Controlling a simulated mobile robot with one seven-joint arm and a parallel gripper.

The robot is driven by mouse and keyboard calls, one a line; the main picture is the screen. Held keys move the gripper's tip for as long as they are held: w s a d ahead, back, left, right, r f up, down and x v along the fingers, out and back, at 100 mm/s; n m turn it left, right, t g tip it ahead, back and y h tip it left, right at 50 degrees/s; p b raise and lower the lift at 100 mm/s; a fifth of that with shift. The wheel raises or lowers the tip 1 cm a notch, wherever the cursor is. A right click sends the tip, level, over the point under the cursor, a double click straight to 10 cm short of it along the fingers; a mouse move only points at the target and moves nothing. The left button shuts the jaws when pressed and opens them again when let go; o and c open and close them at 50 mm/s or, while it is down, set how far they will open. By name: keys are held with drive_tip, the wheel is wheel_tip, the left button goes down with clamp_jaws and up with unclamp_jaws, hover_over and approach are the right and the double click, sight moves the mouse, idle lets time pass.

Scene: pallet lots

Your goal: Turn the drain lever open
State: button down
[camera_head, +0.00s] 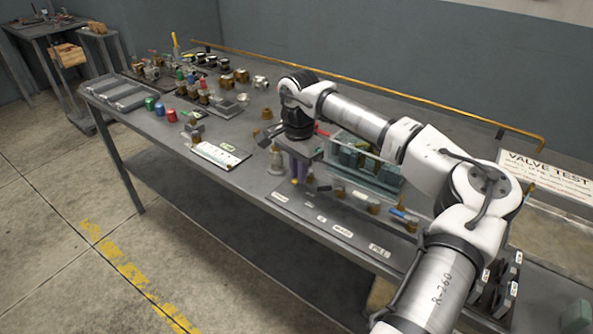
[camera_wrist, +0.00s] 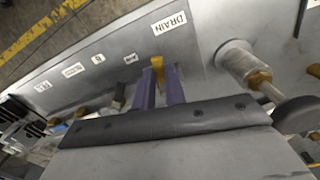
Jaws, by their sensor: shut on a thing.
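My gripper (camera_wrist: 160,92) points down at the valve bench, its two purple fingers close together. They are shut on a yellow drain lever (camera_wrist: 157,64), just behind the DRAIN label (camera_wrist: 169,22) in the wrist view. The fingers hide part of the lever, so its exact angle is hard to tell. In the head view my gripper (camera_head: 298,168) is at the front of the bench, above the row of labels; the lever is too small there to make out clearly.
A valve fitting with a pale cylinder (camera_wrist: 240,62) stands close to the right of my fingers in the wrist view. More valves stand along the label strip (camera_head: 333,226). A clear bin of green blocks (camera_head: 368,160) is just behind. A white card (camera_head: 220,154) lies left.

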drive_tip(key=shift+s+d+n, duration=0.2)
drive_tip(key=shift+d+n, duration=0.05)
drive_tip(key=shift+n, duration=0.75)
drive_tip(key=c, duration=1.5)
unclamp_jaws()
drive_tip(key=shift+o, duration=0.2)
drive_tip(key=shift+r, duration=0.1)
wheel_tip(320, 180, up, 14)
drive_tip(key=b, duration=0.2)
